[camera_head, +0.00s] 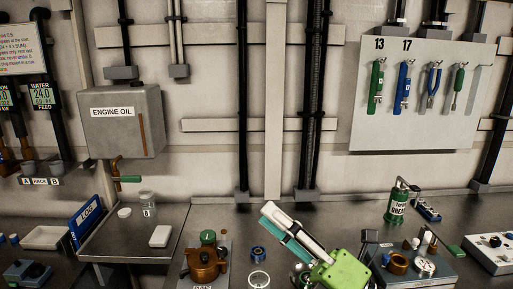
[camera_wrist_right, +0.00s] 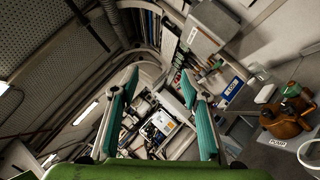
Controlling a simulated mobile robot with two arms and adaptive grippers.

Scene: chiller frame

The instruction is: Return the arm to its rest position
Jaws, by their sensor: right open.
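My right gripper (camera_head: 276,225) is raised above the bench in the head view, its fingers pointing up and left from a bright green body. In the right wrist view its two teal-lined fingers (camera_wrist_right: 160,88) stand well apart with nothing between them. The wrist view looks past the fingers into the room, tilted. The brown pump (camera_head: 206,262) with a green cap is left of the gripper in the head view, and it also shows at the right of the wrist view (camera_wrist_right: 287,122). My left gripper does not show.
A white ring (camera_head: 259,279) and a blue ring part (camera_head: 258,254) lie near the gripper. A green grease can (camera_head: 397,206) stands right. The engine oil tank (camera_head: 122,122) hangs over a steel tray (camera_head: 111,241). A tool board (camera_head: 424,132) is on the wall.

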